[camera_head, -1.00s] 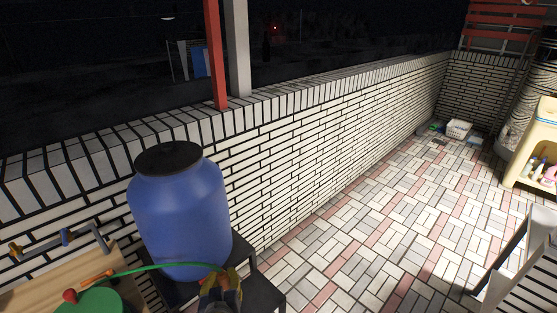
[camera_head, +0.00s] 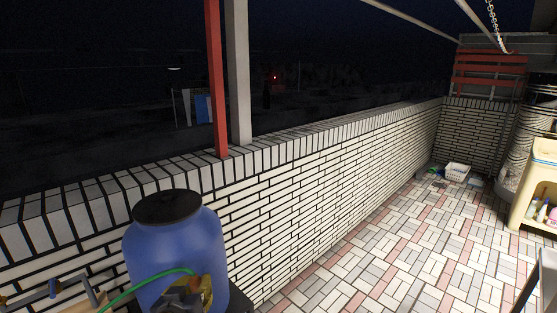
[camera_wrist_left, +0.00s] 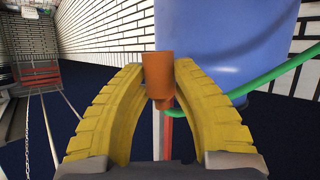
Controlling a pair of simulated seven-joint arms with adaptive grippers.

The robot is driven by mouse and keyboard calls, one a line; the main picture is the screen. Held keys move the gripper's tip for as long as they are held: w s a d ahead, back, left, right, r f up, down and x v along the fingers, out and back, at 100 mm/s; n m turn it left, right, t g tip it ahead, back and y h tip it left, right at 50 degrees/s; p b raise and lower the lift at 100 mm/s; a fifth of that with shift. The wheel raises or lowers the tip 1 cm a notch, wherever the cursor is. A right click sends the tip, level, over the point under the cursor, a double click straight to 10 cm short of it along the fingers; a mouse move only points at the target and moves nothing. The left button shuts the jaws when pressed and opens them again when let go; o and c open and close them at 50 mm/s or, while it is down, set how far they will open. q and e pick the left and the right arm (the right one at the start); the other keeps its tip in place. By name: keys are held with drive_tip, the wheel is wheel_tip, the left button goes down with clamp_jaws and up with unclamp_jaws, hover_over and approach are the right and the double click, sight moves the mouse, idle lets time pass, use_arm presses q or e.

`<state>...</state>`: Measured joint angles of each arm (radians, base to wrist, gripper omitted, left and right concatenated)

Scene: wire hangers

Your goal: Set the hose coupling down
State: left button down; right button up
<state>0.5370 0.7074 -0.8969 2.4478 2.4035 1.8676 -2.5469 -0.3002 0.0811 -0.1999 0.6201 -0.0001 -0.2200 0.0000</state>
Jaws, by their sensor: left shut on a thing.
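The hose coupling (camera_wrist_left: 158,78) is a small orange cylinder, upright between the yellow fingertips in the left wrist view. My left gripper (camera_wrist_left: 160,82) is shut on it. In the head view this gripper (camera_head: 190,292) is at the bottom edge, in front of the blue barrel (camera_head: 172,245), and the coupling cannot be made out there. A green hose (camera_head: 150,280) runs from the lower left to the gripper. It also crosses the left wrist view (camera_wrist_left: 278,86), passing behind the right-hand finger. My right gripper is not in view.
The blue barrel with a black lid (camera_head: 166,207) stands against the white brick wall (camera_head: 310,180). The tiled floor (camera_head: 400,245) is open to the right. A cream shelf (camera_head: 541,185) stands at the right edge.

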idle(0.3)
use_arm(q)
drive_tip(key=s+f+y, duration=0.1)
drive_tip(key=f, duration=1.4)
drive_tip(key=d+f+y, duration=0.1)
drive_tip(key=f, duration=1.5)
drive_tip(key=s+f+n+y, duration=0.1)
drive_tip(key=f, duration=1.4)
drive_tip(key=shift+s+d+f, duration=0.15)
drive_tip(key=shift+s+f, duration=0.15)
drive_tip(key=shift+s, duration=0.05)
drive_tip(key=shift+f, duration=0.15)
drive_tip(key=c, duration=1.1)
unclamp_jaws()
drive_tip(key=shift+c, duration=0.2)
